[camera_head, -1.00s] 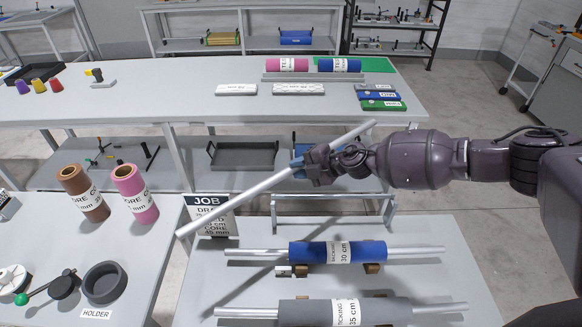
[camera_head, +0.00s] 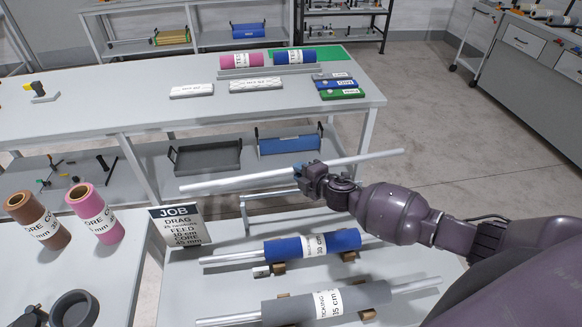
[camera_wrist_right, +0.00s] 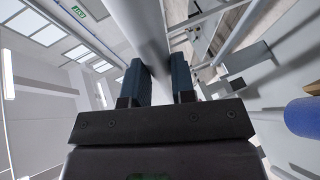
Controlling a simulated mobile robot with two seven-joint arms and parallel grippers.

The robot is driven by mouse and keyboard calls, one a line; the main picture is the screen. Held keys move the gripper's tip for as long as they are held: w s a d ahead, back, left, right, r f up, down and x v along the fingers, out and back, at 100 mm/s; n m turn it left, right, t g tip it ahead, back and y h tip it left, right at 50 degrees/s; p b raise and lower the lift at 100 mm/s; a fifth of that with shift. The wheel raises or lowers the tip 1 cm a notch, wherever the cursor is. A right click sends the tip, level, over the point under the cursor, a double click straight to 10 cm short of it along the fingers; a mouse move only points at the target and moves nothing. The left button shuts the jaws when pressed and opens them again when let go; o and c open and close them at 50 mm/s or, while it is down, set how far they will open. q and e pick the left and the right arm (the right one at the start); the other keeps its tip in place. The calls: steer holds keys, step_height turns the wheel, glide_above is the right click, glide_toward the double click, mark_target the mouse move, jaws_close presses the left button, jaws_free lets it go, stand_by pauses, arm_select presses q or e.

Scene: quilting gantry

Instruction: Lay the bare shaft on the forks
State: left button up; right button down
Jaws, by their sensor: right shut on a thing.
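The bare shaft (camera_head: 235,183) is a long silver rod held in the air, close to level across the head view. My right gripper (camera_head: 311,176) is shut around it near its middle. In the right wrist view the shaft (camera_wrist_right: 138,28) passes across my jaws (camera_wrist_right: 162,85). A grey metal frame (camera_head: 247,212) shows below the shaft, at the rear of the near table; it may carry the forks, but my arm hides part of it. I cannot make out the fork tips. The shaft appears apart from the frame. My left gripper is out of view.
On the near table (camera_head: 190,305), a blue roll (camera_head: 285,248) and a grey roll (camera_head: 290,308) lie on shafts over brown blocks. A JOB sign (camera_head: 176,226) stands at its left rear. Brown (camera_head: 35,215) and pink (camera_head: 95,212) cores stand at left. A long bench (camera_head: 120,105) stands behind.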

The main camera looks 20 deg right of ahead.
mark_target(299, 193)
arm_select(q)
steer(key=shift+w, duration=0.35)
arm_select(e)
steer(key=shift+s+d+f+m+t+h, duration=0.1)
steer(key=shift+d+f+m+t+h, duration=0.1)
steer(key=shift+d+f, duration=0.25)
steer(key=shift+d+f+m+t+h, duration=0.1)
steer(key=shift+d+f+t+h, duration=0.15)
steer(key=shift+f, duration=0.4)
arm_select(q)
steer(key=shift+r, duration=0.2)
arm_select(e)
steer(key=shift+r, duration=0.1)
arm_select(q)
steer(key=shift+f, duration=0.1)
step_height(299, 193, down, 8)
steer(key=b, duration=0.8)
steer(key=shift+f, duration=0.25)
arm_select(e)
steer(key=shift+f, duration=5.05)
steer(key=c, duration=0.9)
jaws_free()
